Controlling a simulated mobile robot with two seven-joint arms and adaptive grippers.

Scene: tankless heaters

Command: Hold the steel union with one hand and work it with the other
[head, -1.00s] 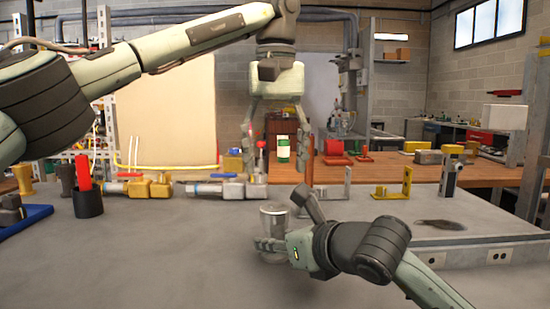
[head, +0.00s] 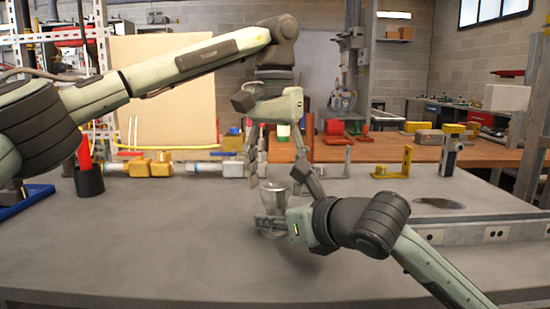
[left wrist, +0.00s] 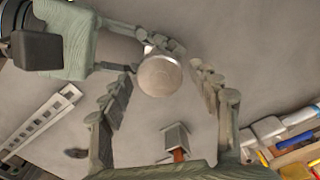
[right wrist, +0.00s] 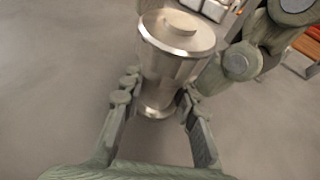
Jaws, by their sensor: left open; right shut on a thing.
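The steel union (head: 274,195) is a shiny, roughly upright metal body with a wide round top, above the grey bench. My right gripper (head: 270,222) is shut around its lower part; the right wrist view shows the union (right wrist: 168,65) between both fingers. My left gripper (head: 277,176) is open and points down at the union's top. In the left wrist view the round top (left wrist: 160,75) sits between the spread left fingers, with visible gaps on both sides. In the head view, the grippers hide part of the union.
The bench (head: 150,245) is clear in front and at left. A black cup with a red item (head: 89,180) stands at left. Brass and steel fittings (head: 160,166) line the back edge. A yellow bracket (head: 394,164) stands at right, near a dark oval opening (head: 438,203).

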